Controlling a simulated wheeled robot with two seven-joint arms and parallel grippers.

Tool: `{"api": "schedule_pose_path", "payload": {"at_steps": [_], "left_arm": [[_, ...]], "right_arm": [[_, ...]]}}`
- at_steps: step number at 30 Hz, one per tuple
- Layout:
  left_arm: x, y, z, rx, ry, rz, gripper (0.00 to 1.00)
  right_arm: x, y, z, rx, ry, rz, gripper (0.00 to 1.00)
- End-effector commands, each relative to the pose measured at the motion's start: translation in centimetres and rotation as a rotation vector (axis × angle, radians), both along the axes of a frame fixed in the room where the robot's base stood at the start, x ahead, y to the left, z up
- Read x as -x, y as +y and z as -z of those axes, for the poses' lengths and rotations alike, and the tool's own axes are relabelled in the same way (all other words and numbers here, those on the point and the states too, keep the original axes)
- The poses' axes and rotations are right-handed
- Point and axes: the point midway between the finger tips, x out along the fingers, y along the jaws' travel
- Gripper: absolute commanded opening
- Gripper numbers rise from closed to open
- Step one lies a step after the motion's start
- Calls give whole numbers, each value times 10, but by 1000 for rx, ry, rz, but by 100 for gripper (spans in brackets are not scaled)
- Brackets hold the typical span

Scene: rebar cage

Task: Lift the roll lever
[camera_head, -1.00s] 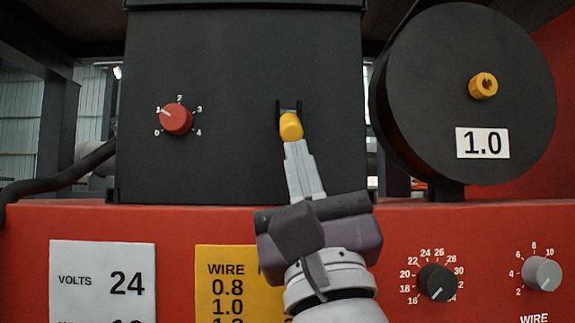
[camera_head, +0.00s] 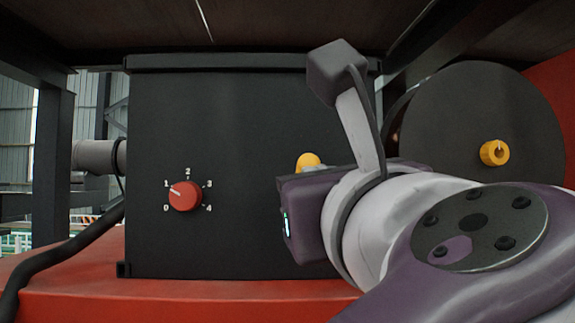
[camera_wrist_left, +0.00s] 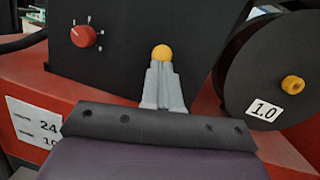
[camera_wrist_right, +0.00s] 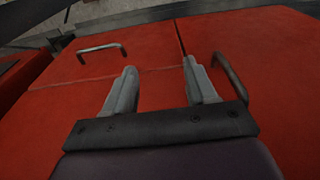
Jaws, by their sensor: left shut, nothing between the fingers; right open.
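The roll lever's yellow knob (camera_head: 309,161) shows on the front of the black box, just above my left gripper's purple body. In the left wrist view the yellow knob (camera_wrist_left: 162,52) is right at the tips of my left gripper (camera_wrist_left: 161,68). That gripper is shut with nothing between its fingers; I cannot tell whether the tips touch the knob. In the head view its fingers and the lever's stem are hidden behind the wrist. My right gripper (camera_wrist_right: 160,82) is open and empty above a red surface, away from the lever.
A red dial (camera_head: 185,196) sits left of the lever on the black box (camera_head: 240,115). A black wire drum (camera_head: 480,110) with a yellow hub knob (camera_head: 494,153) stands to the right. Metal handles (camera_wrist_right: 102,48) rise from the red panels (camera_wrist_right: 60,115) near my right gripper.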

Motion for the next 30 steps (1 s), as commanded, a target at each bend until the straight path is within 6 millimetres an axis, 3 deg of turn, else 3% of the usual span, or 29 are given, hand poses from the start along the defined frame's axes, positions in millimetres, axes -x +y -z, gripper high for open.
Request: {"api": "schedule_pose_path", "payload": {"at_steps": [1, 9, 30], "left_arm": [[0, -1, -8, 1, 25, 0, 0], [-3, 0, -17, 0, 26, -3, 0], [-4, 0, -15, 1, 24, -3, 0]], "right_arm": [[0, 0, -9, 0, 0, 0, 56], [0, 0, -20, 0, 0, 0, 56], [0, 0, -19, 0, 0, 0, 56]]}}
